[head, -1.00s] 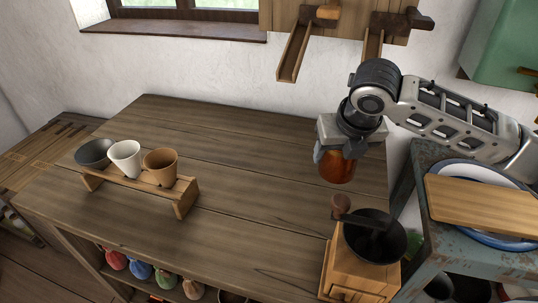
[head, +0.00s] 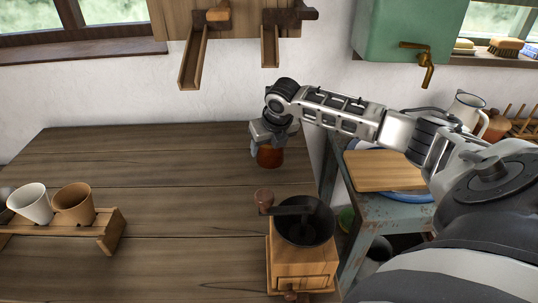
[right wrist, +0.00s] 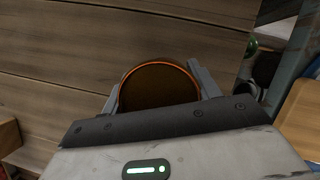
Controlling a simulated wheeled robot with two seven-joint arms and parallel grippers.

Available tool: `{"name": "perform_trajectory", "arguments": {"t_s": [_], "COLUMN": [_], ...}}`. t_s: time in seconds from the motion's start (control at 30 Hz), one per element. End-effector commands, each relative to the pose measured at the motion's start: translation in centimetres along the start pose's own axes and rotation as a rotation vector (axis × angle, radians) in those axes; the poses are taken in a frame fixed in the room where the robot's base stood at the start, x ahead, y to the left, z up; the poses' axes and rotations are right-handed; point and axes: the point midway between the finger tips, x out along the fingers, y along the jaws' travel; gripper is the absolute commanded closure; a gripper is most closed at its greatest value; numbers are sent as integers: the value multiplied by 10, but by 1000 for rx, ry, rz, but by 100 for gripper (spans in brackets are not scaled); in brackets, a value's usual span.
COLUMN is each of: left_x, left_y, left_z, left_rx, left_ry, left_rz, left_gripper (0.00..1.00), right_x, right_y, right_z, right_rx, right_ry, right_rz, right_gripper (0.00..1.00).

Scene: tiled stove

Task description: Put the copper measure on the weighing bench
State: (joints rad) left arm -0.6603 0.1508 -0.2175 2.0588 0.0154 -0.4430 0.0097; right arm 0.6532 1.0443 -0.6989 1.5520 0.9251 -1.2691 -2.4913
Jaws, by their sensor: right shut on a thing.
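The copper measure (head: 270,156) is a small reddish-brown cup. My right gripper (head: 268,144) is shut on it, over the back right part of the wooden bench (head: 150,165). In the right wrist view the copper measure (right wrist: 160,88) shows its round orange rim and dark inside between the two fingers (right wrist: 158,90). I cannot tell whether its base touches the bench top. My left gripper is not in view.
A wooden coffee grinder (head: 300,250) stands at the bench's front right. A rack (head: 110,232) with cups is at the left. A blue side table (head: 385,210) with a wooden board (head: 385,171) stands at the right. The bench's middle is clear.

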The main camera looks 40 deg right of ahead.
Motion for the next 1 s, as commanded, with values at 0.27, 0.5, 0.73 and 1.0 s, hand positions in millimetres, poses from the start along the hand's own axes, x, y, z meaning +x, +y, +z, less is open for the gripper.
{"name": "perform_trajectory", "arguments": {"t_s": [0.27, 0.5, 0.73, 1.0], "left_x": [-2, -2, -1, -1], "left_y": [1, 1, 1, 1], "left_z": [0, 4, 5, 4], "left_rx": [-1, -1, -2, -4], "left_ry": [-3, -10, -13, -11], "left_rz": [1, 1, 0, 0], "left_gripper": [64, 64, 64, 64], "right_x": [32, 33, 34, 28], "right_y": [-3, -2, -2, -3], "right_z": [-11, -11, -12, -11], "right_rx": [0, 0, 0, 0], "right_ry": [3, -1, 1, 0], "right_rz": [-2, -2, -2, -2], "right_gripper": [65, 65, 17, 17]}}
